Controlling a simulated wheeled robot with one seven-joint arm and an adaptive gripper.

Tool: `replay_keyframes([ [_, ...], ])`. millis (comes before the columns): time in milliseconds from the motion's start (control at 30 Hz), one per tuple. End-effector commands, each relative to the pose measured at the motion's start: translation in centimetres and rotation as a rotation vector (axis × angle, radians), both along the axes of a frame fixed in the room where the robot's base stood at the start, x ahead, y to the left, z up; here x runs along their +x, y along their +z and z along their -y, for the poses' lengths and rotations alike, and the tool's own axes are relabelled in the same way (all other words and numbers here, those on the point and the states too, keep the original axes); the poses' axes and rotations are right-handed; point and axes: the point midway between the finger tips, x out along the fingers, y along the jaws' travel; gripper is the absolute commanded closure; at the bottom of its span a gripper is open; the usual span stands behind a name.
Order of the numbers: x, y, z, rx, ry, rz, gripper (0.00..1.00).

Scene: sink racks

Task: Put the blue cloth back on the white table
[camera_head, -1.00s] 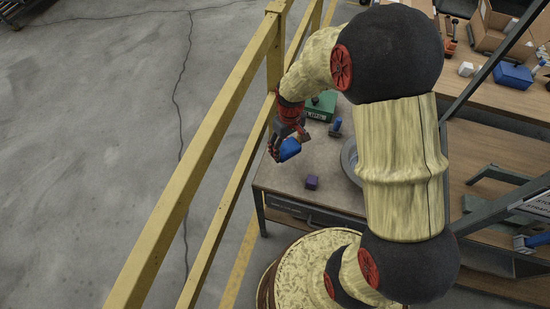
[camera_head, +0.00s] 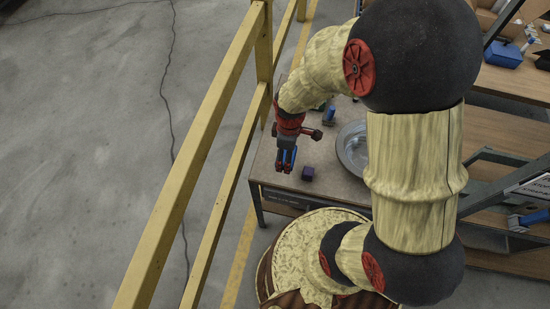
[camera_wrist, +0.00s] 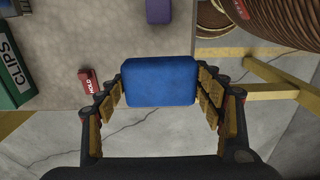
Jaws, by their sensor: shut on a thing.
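My gripper (camera_head: 286,164) is shut on a blue, soft-edged block-like thing, the blue cloth (camera_wrist: 160,81). Its blue also shows between the fingers in the head view (camera_head: 291,158). In the wrist view both fingers flank its left and right sides. The gripper points down near the left front edge of a grey-topped table (camera_head: 345,190). In the wrist view this table's edge runs behind the cloth, with floor beyond. The table top (camera_wrist: 95,40) looks grey rather than white. Whether the cloth touches it I cannot tell.
A purple block (camera_head: 307,173) lies right of the gripper. A round metal basin (camera_head: 352,148) is farther right. A yellow railing (camera_head: 226,75) runs close along the left.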

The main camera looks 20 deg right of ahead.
Motion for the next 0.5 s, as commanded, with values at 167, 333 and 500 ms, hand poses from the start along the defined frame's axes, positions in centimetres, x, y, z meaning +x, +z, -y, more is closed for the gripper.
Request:
replay_keyframes([
  [167,2.6,-3.4,-1.1,0.0,0.001,-0.004,0.56],
  [333,4.2,-5.2,-1.7,0.0,0.0,0.0,0.56],
  [500,4.7,-5.8,-2.0,0.0,-0.001,0.0,0.56],
])
